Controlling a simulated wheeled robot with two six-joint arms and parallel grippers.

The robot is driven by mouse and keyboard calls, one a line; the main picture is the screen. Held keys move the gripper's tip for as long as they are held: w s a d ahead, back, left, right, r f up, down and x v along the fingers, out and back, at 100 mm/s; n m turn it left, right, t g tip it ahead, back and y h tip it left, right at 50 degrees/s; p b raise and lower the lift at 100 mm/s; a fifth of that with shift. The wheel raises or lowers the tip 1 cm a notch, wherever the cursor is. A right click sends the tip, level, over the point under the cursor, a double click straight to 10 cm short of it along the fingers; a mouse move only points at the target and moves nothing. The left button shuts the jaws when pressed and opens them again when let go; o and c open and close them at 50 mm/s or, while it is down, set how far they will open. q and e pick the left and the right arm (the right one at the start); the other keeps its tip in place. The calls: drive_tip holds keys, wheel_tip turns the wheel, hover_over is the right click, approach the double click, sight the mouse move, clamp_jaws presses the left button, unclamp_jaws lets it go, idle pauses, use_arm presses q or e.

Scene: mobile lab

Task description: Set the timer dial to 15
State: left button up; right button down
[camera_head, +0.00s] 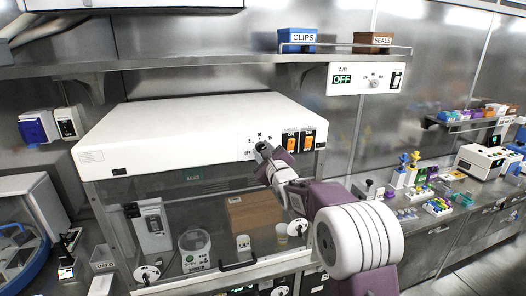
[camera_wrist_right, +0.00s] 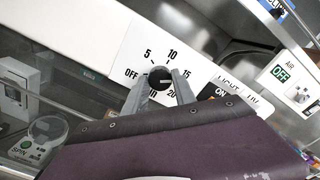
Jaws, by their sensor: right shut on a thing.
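The timer dial (camera_wrist_right: 160,75) is a dark round knob on a white scale plate (camera_wrist_right: 141,42) marked OFF, 5, 10, 15 and 20. A pale mark on the knob points roughly right, toward the 15 side; its exact setting is hard to read. My right gripper (camera_wrist_right: 160,80) has its two grey fingers on either side of the knob and is shut on it. In the head view my right gripper (camera_head: 264,151) is at the front of the white hood (camera_head: 190,125), hiding most of the dial. My left gripper is not in view.
Orange light switches (camera_head: 300,141) sit just right of the dial. Below is the hood's glass front, with a brown box (camera_head: 252,211) and a clear tub (camera_head: 195,250) behind it. An AIR panel (camera_head: 367,78) reading OFF is on the wall at upper right.

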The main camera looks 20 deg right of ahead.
drive_tip(key=shift+r, duration=0.1)
idle(0.5)
drive_tip(key=c, duration=1.1)
unclamp_jaws()
drive_tip(key=shift+o, duration=0.4)
drive_tip(key=shift+s+f+b, duration=0.25)
drive_tip(key=shift+s+b, duration=0.05)
drive_tip(key=shift+b, duration=0.05)
drive_tip(key=s+b, duration=0.3)
drive_tip(key=s, duration=0.5)
drive_tip(key=shift+s+d+b, duration=0.2)
drive_tip(key=shift+b, duration=0.1)
drive_tip(key=shift+r, duration=0.1)
